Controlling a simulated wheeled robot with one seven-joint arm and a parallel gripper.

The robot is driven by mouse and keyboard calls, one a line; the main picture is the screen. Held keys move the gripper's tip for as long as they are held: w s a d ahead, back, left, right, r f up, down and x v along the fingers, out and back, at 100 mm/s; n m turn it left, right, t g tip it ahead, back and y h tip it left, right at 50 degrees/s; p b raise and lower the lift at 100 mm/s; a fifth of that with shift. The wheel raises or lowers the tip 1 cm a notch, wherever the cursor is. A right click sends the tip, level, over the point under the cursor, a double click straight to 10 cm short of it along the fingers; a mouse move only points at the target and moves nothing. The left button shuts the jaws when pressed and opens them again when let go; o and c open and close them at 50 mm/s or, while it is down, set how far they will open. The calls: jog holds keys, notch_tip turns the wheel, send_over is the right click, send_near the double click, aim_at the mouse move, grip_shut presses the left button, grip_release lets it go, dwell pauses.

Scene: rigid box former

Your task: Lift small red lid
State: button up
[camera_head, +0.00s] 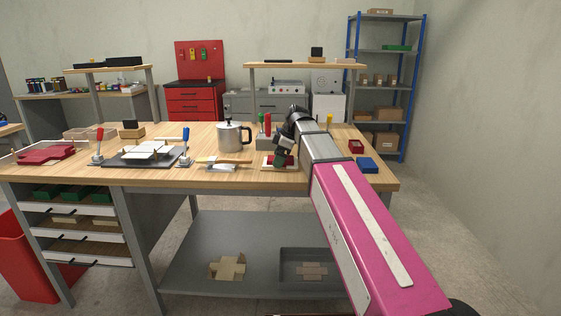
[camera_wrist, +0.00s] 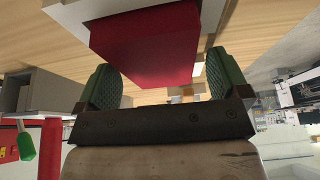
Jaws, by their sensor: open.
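The small red lid (camera_wrist: 150,50) looks like a red block-like piece in the wrist view, at the top middle. It lies over a white sheet or board (camera_wrist: 70,12) on the wooden table. My gripper (camera_wrist: 162,82) is open, with one green-padded finger on each side of the red piece. Whether the pads touch it I cannot tell. In the head view my gripper (camera_head: 280,162) points down at the table's front right, and only a little red shows beside it on the white piece. The gripper hides most of the lid there.
A metal pot (camera_head: 230,137) stands left of my gripper, with a brush-like tool (camera_head: 222,164) in front of it. A fixture with red and blue levers (camera_head: 140,155) is further left. A small red box (camera_head: 356,146) and a blue piece (camera_head: 367,164) lie right of my arm.

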dwell(0.4)
jog(key=c, duration=1)
jog(key=shift+r, duration=0.1)
